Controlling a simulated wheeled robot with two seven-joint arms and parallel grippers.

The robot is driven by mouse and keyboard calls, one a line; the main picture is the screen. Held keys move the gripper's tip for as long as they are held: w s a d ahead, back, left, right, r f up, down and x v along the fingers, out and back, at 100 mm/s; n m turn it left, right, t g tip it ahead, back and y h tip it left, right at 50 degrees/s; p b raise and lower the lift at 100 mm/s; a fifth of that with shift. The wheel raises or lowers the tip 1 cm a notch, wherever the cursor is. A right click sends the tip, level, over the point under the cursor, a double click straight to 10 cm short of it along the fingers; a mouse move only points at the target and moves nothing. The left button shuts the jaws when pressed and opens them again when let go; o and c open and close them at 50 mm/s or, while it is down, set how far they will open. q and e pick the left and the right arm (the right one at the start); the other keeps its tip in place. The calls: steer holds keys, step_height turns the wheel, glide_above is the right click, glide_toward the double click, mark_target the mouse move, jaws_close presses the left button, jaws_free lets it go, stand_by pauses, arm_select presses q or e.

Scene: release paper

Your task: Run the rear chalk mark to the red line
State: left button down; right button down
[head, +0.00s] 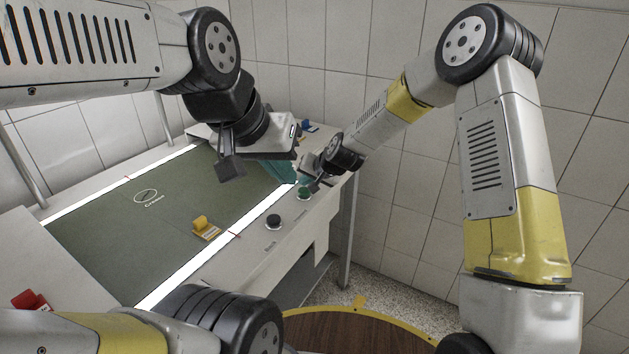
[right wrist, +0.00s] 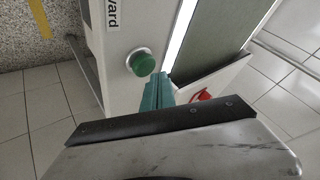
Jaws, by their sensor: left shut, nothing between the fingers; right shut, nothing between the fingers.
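A white chalk oval (head: 145,196) with small lettering is drawn on the dark green belt surface (head: 110,240). Short red marks show at the belt's near side (head: 235,234) and far side (head: 127,177). A green button (head: 304,194) sits on the front ledge; it also shows in the right wrist view (right wrist: 141,62). A black button (head: 273,221) is to its left. My right gripper (head: 308,182) is shut beside the green button; its teal fingers (right wrist: 158,80) appear there too. My left gripper (head: 280,172) is shut over the right end of the belt, hiding part of it.
A yellow block (head: 205,228) stands by the near belt edge. A red object (head: 32,300) lies at lower left, and a blue one (head: 307,125) at the far right end. Bright white strips (head: 190,265) border the belt. A tiled wall rises behind the table.

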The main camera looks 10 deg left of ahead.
mark_target(306, 191)
steer(key=shift+f, duration=0.15)
stand_by(0.4)
steer(key=shift+f, duration=0.3)
steer(key=shift+f, duration=0.5)
stand_by(0.6)
steer(key=shift+r, duration=0.1)
stand_by(0.4)
steer(key=shift+r, duration=0.85)
steer(key=shift+r, duration=2.5)
